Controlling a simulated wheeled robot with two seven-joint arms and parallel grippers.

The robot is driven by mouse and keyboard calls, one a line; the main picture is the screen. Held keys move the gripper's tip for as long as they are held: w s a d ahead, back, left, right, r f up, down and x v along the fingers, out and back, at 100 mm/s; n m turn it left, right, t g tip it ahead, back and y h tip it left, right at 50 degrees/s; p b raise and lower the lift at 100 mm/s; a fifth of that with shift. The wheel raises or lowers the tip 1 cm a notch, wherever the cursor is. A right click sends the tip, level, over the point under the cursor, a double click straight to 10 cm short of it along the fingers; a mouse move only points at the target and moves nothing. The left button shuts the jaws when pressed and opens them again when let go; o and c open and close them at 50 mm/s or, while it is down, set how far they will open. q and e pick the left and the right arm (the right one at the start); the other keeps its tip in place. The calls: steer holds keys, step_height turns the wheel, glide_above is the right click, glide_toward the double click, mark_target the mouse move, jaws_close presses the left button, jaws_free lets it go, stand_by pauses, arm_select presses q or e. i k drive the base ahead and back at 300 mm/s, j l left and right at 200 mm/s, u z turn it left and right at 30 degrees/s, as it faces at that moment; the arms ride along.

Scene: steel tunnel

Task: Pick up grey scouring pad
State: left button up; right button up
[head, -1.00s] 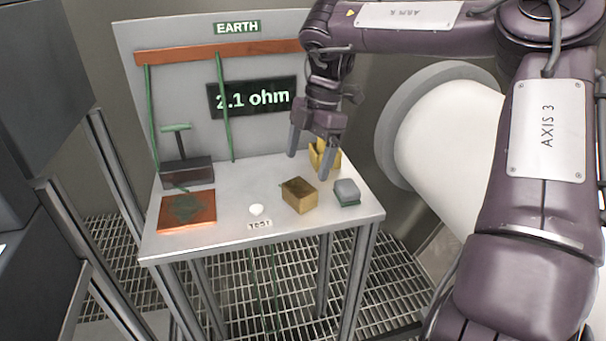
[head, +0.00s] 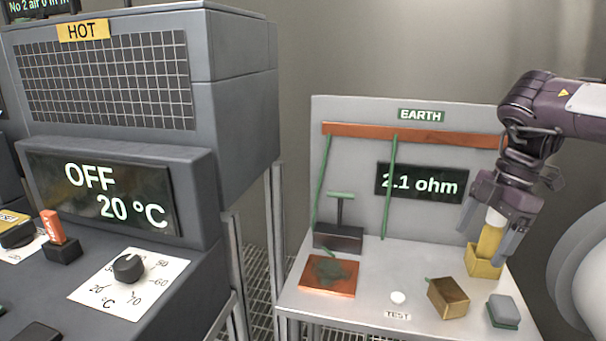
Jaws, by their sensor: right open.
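The grey scouring pad (head: 503,309) appears to be the small grey block with a green underside, lying at the right front of the white bench top (head: 368,270). My right gripper (head: 483,244) is open above the back right of the bench. Its fingers point down in front of a yellow holder (head: 485,263) and partly hide it. A pale piece shows between the fingers; I cannot tell if it belongs to the holder. The gripper is apart from the pad, behind and above it. My left gripper is not in view.
A brass block (head: 448,298) sits just left of the pad. A white button (head: 398,297), a copper plate with a green patch (head: 328,275) and a dark block with a green handle (head: 338,237) stand further left. A grey heater cabinet (head: 130,190) fills the left side.

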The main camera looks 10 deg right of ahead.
mark_target(502, 312)
steer(key=k+j, duration=0.1)
steer(key=j, duration=0.45)
steer(key=k+j, duration=0.1)
steer(key=j, duration=0.45)
steer(key=k+j, duration=0.1)
steer(key=j, duration=0.4)
steer(key=k+j, duration=0.1)
steer(key=j, duration=0.45)
